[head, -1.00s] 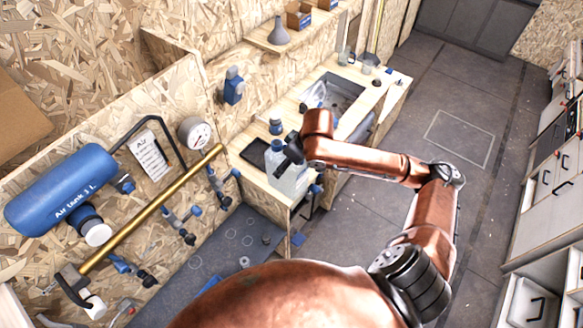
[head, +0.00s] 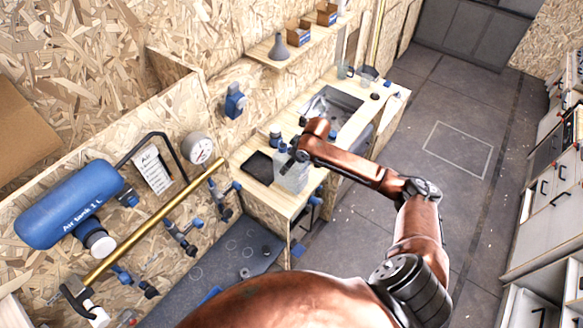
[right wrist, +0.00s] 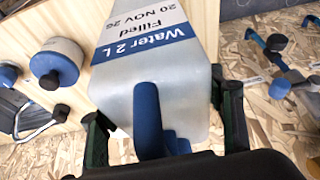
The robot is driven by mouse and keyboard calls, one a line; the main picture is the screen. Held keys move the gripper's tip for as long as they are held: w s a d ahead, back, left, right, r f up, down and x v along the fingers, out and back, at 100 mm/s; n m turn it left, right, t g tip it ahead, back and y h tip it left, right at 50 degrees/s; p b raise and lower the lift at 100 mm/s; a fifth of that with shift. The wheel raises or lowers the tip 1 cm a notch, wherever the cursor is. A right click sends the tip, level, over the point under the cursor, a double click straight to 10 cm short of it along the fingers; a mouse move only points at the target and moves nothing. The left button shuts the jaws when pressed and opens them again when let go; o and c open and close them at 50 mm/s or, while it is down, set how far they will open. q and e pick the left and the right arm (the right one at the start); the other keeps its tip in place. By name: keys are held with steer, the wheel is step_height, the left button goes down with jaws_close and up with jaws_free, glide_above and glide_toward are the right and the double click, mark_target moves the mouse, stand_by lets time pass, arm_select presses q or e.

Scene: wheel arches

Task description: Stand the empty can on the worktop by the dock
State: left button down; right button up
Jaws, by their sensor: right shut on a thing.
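The can (head: 290,177) is a translucent white container. In the right wrist view the can (right wrist: 165,85) bears a label reading Water 2 L, Filled 20 NOV 26, and a blue part lies at its near end. My right gripper (head: 300,152) is shut on it; its dark fingers (right wrist: 163,130) show on either side. The can looks upright at the near end of the wooden worktop (head: 288,202), right of a flat black tray (head: 258,167). I cannot tell whether its base touches the wood. I cannot tell which item is the dock. My left gripper is out of view.
A sink (head: 338,105) is set in the worktop beyond the can. A blue fixture (head: 235,101) is on the wall. Floor to the right is open.

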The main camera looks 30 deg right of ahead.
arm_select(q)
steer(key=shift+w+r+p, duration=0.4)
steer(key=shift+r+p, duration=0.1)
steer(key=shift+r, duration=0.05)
arm_select(e)
step_height(320, 180, down, 3)
steer(key=shift+f, duration=0.2)
steer(key=o, duration=1.4)
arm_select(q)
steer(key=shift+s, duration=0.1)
arm_select(e)
steer(key=b+v, duration=0.1)
steer(key=v, duration=1.1)
steer(key=shift+s, duration=0.1)
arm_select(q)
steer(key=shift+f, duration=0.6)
